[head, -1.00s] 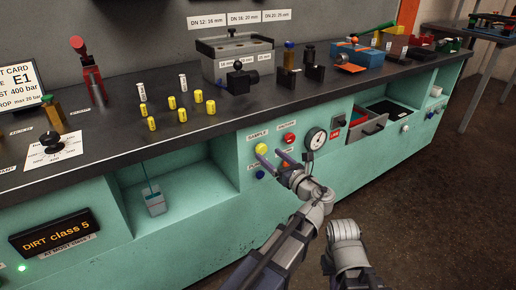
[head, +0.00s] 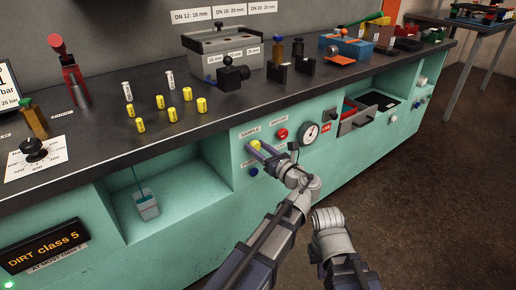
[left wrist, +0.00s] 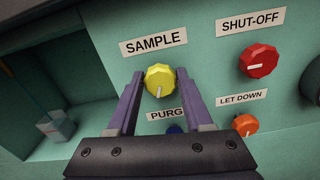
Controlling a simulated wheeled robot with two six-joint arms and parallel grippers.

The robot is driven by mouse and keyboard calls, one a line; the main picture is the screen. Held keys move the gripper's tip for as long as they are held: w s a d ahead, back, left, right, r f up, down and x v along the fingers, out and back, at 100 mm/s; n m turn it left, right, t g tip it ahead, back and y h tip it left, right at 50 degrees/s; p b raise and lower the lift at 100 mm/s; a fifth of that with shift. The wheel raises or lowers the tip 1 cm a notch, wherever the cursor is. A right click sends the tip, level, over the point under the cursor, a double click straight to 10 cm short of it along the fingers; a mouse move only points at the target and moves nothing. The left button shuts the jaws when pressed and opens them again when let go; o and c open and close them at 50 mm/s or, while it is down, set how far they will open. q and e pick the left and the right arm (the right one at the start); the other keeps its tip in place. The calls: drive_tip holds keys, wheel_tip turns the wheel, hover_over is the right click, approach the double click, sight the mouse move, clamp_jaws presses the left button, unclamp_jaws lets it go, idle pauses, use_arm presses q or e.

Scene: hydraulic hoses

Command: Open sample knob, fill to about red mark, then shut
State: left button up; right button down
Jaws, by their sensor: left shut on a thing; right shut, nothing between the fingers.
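The yellow sample knob (head: 253,144) is on the teal front panel, below its SAMPLE label; it also shows in the left wrist view (left wrist: 159,78). My left gripper (head: 259,148) is shut on this knob, with one purple finger on each side. The knob's white pointer line points down in the left wrist view. A small clear container (head: 148,206) stands in the open recess to the left, with a thin tube above it. Its red mark and fill level are too small to tell. My right arm is at the lower middle; its gripper is not visible.
The red shut-off knob (left wrist: 259,60), orange let-down knob (left wrist: 245,124) and partly hidden blue purge knob (left wrist: 174,129) are close by. A pressure gauge (head: 308,133) and an open drawer (head: 358,122) are further right. Yellow fittings (head: 171,115) stand on the worktop.

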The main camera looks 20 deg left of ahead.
use_arm(q)
clamp_jaws()
drive_tip(key=n, duration=0.4)
drive_tip(key=shift+n, duration=0.4)
drive_tip(key=o, duration=0.8)
unclamp_jaws()
drive_tip(key=shift+o, duration=0.2)
drive_tip(key=shift+s, duration=0.1)
